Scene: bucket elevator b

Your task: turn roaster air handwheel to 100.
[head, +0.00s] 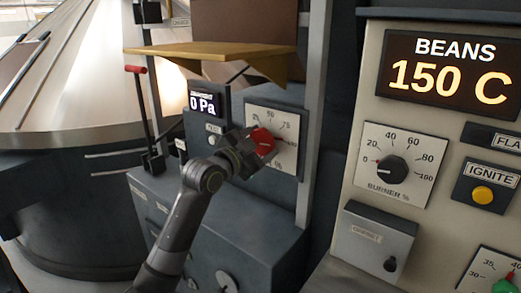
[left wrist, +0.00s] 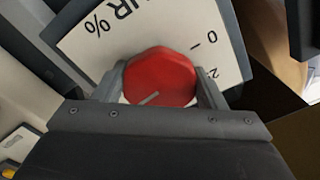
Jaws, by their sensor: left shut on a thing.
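The red roaster air handwheel (head: 263,141) sits on a white dial plate (head: 285,125) on the grey cabinet, with marks such as 50 and 75 showing around it. My left gripper (head: 250,148) is at the handwheel and covers its left part in the head view. In the left wrist view the red handwheel (left wrist: 160,77) lies between the two fingers, one on each side, and the gripper is shut on it. A pale pointer line shows on its face. The "0" and "%" marks show on the plate there. My right gripper is not in view.
A wooden shelf (head: 212,52) juts out above the dial, and a red-handled lever (head: 136,70) stands to its left. A grey post (head: 315,110) separates it from the right panel, with a burner dial (head: 391,168) and a "BEANS 150 C" display (head: 451,73). A small display reads 0 Pa (head: 202,102).

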